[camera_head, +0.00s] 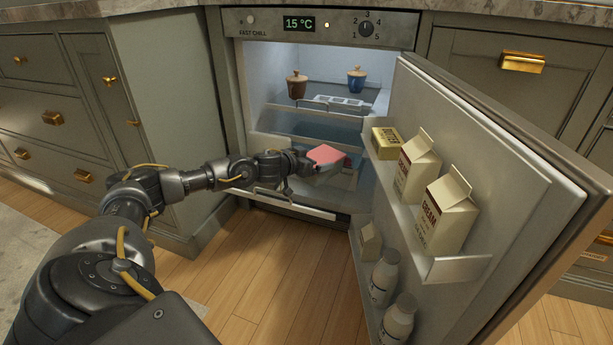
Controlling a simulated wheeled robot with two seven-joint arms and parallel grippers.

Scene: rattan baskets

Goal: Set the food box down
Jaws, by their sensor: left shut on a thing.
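A pink food box (327,155) is held at the front of the open fridge (230,80), in front of its lower inside. My left arm comes in from the left, and its gripper (318,163) is shut on the food box. I cannot tell from here whether the box touches a shelf or drawer behind it. The box partly hides the lower fridge interior. My right gripper does not show.
The fridge door (500,170) stands open at the right, its shelf carrying cream cartons (447,211) and a butter box (386,142). White bottles (384,277) stand lower.

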